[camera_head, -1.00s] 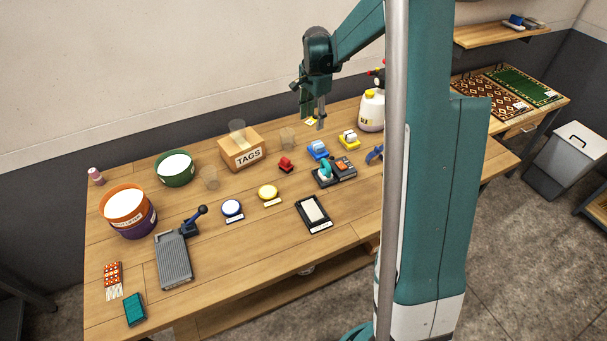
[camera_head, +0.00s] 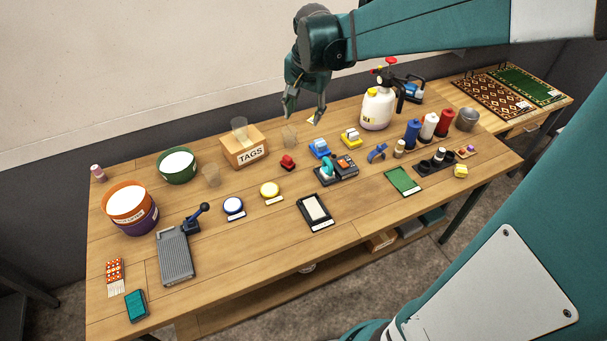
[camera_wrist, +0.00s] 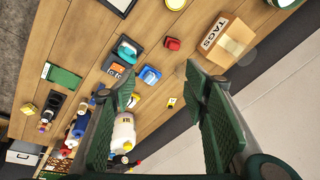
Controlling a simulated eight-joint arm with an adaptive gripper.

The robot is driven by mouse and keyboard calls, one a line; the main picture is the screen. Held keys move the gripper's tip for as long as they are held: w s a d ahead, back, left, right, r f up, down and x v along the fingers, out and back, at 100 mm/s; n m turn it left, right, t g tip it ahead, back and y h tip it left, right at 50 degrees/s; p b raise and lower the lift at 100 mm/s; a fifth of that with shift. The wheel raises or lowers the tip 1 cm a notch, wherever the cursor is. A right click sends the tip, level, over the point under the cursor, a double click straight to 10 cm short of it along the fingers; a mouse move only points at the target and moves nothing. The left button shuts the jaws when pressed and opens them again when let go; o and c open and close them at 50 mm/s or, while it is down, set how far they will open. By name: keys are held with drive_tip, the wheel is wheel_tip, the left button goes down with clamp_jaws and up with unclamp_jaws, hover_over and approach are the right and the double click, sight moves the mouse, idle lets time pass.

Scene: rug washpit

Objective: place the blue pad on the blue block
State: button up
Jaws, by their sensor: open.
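A round blue-rimmed pad with a pale top (camera_head: 233,205) lies on the table's middle left, with a small blue-edged label in front of it. I take it as the blue pad; I cannot see it in the wrist view. A small blue block with a pale part on top (camera_head: 319,149) stands near the table's middle, behind a teal tape dispenser (camera_head: 327,170). The blue block also shows in the wrist view (camera_wrist: 150,76). My gripper (camera_head: 302,115) is open and empty, above the back of the table, apart from both.
A yellow round pad (camera_head: 270,189) lies right of the blue one. A yellow block (camera_head: 350,138) and a red item (camera_head: 288,162) flank the blue block. A TAGS box (camera_head: 246,154), clear cups and a white sprayer (camera_head: 377,110) stand behind.

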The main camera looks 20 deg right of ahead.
drive_tip(key=s+a+n+t, duration=0.1)
drive_tip(key=s+a+n, duration=0.2)
drive_tip(key=s, duration=0.5)
drive_tip(key=s+a+n+t, duration=0.1)
drive_tip(key=s+a+n, duration=0.2)
drive_tip(key=s, duration=0.5)
drive_tip(key=s+a+r+n+t, duration=0.1)
drive_tip(key=s+a+n, duration=0.3)
drive_tip(key=s, duration=0.4)
drive_tip(key=shift+s+a+t+y, duration=0.2)
drive_tip(key=shift+a+t+y, duration=0.1)
drive_tip(key=shift+a+t, duration=0.25)
